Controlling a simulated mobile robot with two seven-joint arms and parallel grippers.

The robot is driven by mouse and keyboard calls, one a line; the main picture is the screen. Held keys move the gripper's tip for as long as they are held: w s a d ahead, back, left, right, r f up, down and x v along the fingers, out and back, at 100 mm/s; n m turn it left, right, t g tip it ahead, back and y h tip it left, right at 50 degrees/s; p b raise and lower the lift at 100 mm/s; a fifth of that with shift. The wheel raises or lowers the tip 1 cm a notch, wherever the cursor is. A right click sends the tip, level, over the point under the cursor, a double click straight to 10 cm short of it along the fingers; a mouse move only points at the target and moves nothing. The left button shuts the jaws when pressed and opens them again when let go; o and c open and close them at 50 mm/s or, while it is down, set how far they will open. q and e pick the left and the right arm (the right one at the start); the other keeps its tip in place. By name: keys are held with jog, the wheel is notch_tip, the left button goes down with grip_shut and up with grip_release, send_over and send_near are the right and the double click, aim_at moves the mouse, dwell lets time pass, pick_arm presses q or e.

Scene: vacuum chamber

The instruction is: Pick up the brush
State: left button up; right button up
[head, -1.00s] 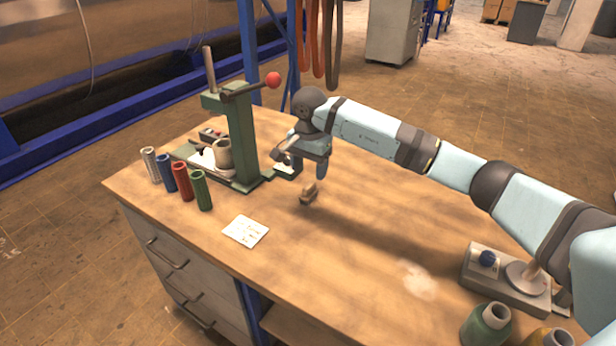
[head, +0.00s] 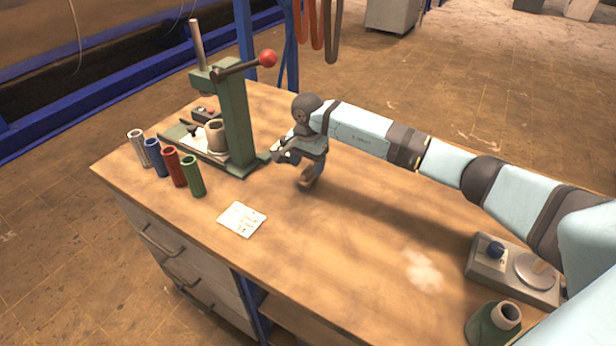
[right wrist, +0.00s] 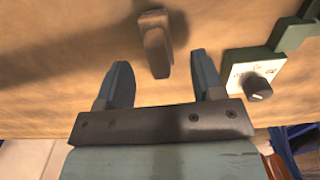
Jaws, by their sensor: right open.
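The brush is a small brown block-like piece (head: 306,184) lying on the wooden workbench, partly hidden by my right gripper in the head view. In the right wrist view the brush (right wrist: 156,46) lies just beyond the fingertips, roughly centred between them. My right gripper (head: 298,164) is over the bench close to the brush. My left gripper is not in view.
A green press (head: 236,120) with a red-knobbed lever stands left of the gripper. Several coloured tubes (head: 174,166) stand at the left edge. A white card (head: 242,219) lies nearer. The bench middle is clear.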

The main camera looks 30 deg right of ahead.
aim_at(308, 169)
notch_tip(308, 169, down, 5)
jog(key=shift+f+p, duration=0.1)
jog(key=shift+p, duration=0.2)
jog(key=c, duration=1)
jog(key=shift+r, duration=0.2)
notch_tip(308, 169, up, 20)
jog(key=shift+f+b, duration=0.1)
jog(key=shift+b, duration=0.35)
